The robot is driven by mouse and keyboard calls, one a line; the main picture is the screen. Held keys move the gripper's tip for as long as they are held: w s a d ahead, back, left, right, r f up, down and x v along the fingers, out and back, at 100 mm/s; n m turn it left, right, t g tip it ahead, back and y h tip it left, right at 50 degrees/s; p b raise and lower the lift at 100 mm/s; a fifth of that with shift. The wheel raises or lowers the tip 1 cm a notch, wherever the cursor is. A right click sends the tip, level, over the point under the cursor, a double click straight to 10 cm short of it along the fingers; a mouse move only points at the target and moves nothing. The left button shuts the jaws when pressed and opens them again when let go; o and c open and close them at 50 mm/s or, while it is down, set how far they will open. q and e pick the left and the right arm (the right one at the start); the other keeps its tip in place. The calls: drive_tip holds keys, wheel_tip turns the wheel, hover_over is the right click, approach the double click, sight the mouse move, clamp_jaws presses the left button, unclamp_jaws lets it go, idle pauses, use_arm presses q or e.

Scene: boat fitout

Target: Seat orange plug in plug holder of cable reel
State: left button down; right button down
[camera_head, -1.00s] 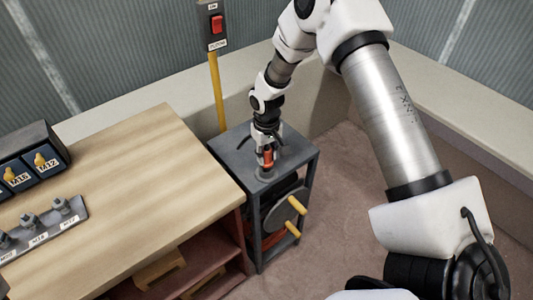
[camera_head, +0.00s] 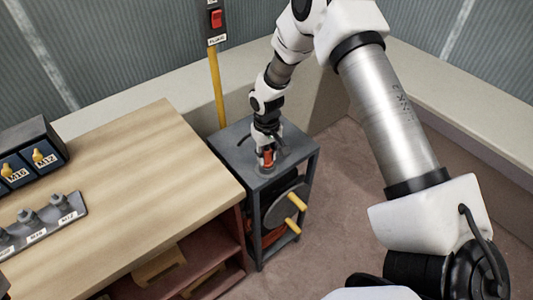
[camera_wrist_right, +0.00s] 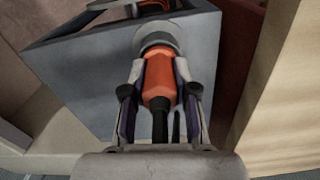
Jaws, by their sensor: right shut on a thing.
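The orange plug (camera_wrist_right: 160,78) is between the fingers of my right gripper (camera_wrist_right: 160,98), which is shut on it. A black cable end leaves the plug on the gripper's side. The plug's far end meets the round grey plug holder (camera_wrist_right: 158,34) and seems to be in its mouth; how deep it sits I cannot tell. In the head view my right gripper (camera_head: 267,150) points down over the top of the cable reel stand (camera_head: 232,148), with the plug (camera_head: 268,158) upright at the holder (camera_head: 266,171). My left gripper is out of view.
The reel's drum (camera_head: 284,208) with yellow handles hangs in the stand's open frame. A wooden workbench (camera_head: 140,170) stands close on the left, bearing a fittings rack (camera_head: 45,222) and a labelled dark box (camera_head: 28,140). A yellow post with a red switch (camera_head: 216,19) rises behind. Floor is clear on the right.

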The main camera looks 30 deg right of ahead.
drive_tip(key=c, duration=0.8)
unclamp_jaws()
drive_tip(key=shift+r, duration=0.1)
wheel_tip(320, 180, up, 12)
drive_tip(key=shift+f, duration=0.1)
